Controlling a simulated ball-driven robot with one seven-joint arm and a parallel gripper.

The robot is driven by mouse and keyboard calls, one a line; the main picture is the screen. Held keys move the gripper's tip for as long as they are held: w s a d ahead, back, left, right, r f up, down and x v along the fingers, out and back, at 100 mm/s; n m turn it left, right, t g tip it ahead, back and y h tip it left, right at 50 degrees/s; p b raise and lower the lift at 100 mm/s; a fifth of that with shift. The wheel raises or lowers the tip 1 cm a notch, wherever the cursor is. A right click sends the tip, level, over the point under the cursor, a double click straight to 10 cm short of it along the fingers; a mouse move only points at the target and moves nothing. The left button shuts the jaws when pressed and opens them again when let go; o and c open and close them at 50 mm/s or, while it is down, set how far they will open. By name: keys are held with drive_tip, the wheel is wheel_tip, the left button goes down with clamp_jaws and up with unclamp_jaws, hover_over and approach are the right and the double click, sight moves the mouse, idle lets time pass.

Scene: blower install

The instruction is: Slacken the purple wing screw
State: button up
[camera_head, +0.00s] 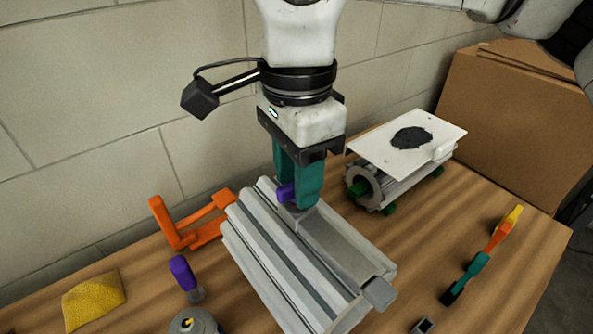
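One purple wing screw (286,193) sits at the back end of the grey ribbed metal block. My gripper (297,188) points down over it with its teal fingers on either side of the purple head. The fingers hide part of the screw, and I cannot tell whether they press on it. A second purple-headed screw (182,272), with a grey lower end, stands on the table left of the block, apart from my gripper. The grey ribbed block (272,262) lies on the table, with a grey bar (340,250) along its right side.
A white plate (375,150) with a dark round patch rests on a grey cylindrical unit (405,185) at the right. An orange bracket (190,228), a yellow pad (94,299) and a multicoloured tool (483,255) lie around. A cardboard box (500,115) stands back right.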

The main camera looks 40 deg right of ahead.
wheel_tip(320, 180, up, 11)
drive_tip(key=shift+p, duration=0.45)
drive_tip(key=shift+f, duration=0.2)
idle(0.4)
